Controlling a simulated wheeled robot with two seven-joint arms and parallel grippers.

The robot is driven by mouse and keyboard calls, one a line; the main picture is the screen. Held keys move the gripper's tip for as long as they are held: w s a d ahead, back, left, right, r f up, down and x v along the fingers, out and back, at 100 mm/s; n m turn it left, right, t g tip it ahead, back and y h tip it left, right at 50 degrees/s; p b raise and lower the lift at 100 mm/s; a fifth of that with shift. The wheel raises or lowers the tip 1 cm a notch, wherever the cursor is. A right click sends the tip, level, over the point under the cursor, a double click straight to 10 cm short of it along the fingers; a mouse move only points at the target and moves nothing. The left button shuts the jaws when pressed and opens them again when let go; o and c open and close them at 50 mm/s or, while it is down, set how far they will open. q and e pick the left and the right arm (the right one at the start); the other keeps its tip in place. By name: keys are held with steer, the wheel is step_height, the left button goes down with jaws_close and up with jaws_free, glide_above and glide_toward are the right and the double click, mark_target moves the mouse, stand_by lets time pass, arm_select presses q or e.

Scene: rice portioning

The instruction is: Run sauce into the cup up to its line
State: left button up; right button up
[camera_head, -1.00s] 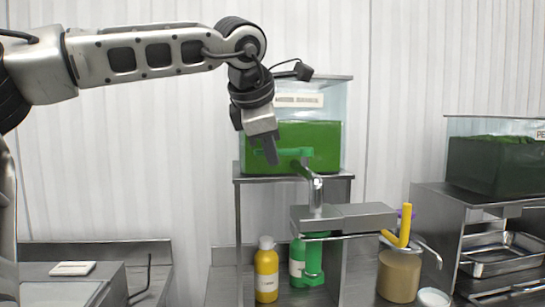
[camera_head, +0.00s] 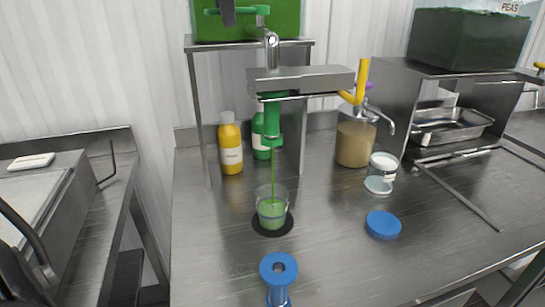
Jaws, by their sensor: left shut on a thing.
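A clear cup (camera_head: 272,210) stands upright on a black round mat (camera_head: 258,227) under the green nozzle (camera_head: 271,125). A thin green sauce stream (camera_head: 274,172) runs from the nozzle into the cup, which holds green sauce. A faint bluish band rings the cup; its exact relation to the sauce level is too small to tell. The sauce tank (camera_head: 286,22) sits on a metal shelf above. My right gripper is not in view.
A brown sauce jar (camera_head: 354,143), a small white-labelled jar (camera_head: 382,168) and a blue lid (camera_head: 383,225) are to the right. A blue-topped stand (camera_head: 278,268) is in front. The counter around the cup is clear.

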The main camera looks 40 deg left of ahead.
arm_select(q)
steer(key=shift+w+a+r+m+p, duration=0.1)
steer(key=shift+a+r+m+p, duration=0.1)
steer(key=shift+a+m+p, duration=0.25)
steer(key=shift+w+a+m+t+h+p, duration=0.15)
steer(key=shift+a+m+t+h+p, duration=0.05)
steer(key=shift+m+h+p, duration=0.3)
steer(key=shift+w+a+m+t+h+p, duration=0.2)
steer(key=shift+m+h+p, duration=0.15)
steer(key=shift+m, duration=0.2)
